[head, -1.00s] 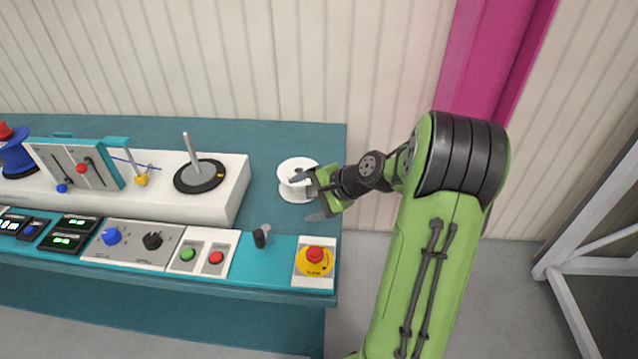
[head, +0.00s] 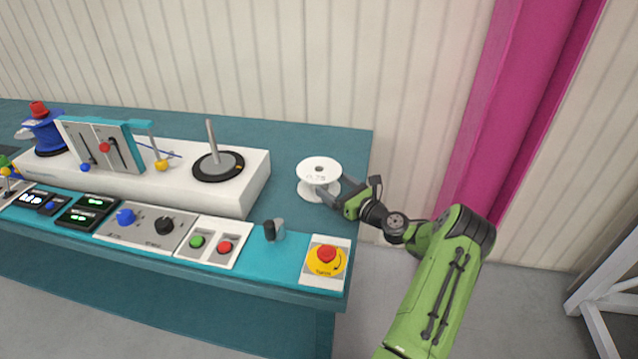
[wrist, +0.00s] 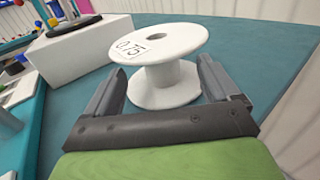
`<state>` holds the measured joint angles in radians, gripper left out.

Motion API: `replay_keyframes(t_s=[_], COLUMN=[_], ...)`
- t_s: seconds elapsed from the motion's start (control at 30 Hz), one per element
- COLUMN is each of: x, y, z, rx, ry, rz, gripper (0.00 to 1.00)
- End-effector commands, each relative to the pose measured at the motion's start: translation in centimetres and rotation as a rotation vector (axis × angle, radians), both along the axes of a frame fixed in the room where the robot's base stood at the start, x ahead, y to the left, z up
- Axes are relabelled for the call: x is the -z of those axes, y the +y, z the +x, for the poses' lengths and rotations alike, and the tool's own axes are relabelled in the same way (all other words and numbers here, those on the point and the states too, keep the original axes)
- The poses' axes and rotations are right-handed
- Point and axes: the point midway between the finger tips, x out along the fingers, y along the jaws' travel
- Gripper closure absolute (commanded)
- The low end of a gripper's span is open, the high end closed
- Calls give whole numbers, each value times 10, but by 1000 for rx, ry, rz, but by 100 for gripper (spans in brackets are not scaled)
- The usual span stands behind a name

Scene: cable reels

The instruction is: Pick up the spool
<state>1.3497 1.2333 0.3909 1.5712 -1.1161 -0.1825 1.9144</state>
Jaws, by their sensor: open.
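The white spool (head: 318,170) stands upright on the teal bench top near its right end, with a flat round flange on top. In the wrist view the spool (wrist: 160,45) bears a label reading 0.75 on its upper flange. My gripper (head: 326,192) reaches in from the right, low beside the spool. In the wrist view my gripper (wrist: 163,82) is open, with one finger on each side of the spool's narrow core, below the top flange. I see gaps between the fingers and the core. The spool rests on the bench.
A white block (head: 255,185) with an upright grey rod on a black disc (head: 218,168) stands left of the spool. A control strip with buttons and a red emergency stop (head: 326,256) runs along the front. The bench's right edge (head: 368,150) is close to the spool.

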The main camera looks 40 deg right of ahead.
Motion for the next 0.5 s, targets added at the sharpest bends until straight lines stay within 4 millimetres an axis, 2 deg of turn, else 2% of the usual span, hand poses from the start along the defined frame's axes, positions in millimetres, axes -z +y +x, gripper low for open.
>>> replay_keyframes(t_s=[0.3, 0.5], x=[3, 1], y=[2, 2], z=[51, 56], rx=[-2, 0], ry=[-1, 0], rz=[-3, 0], gripper=[12, 12])
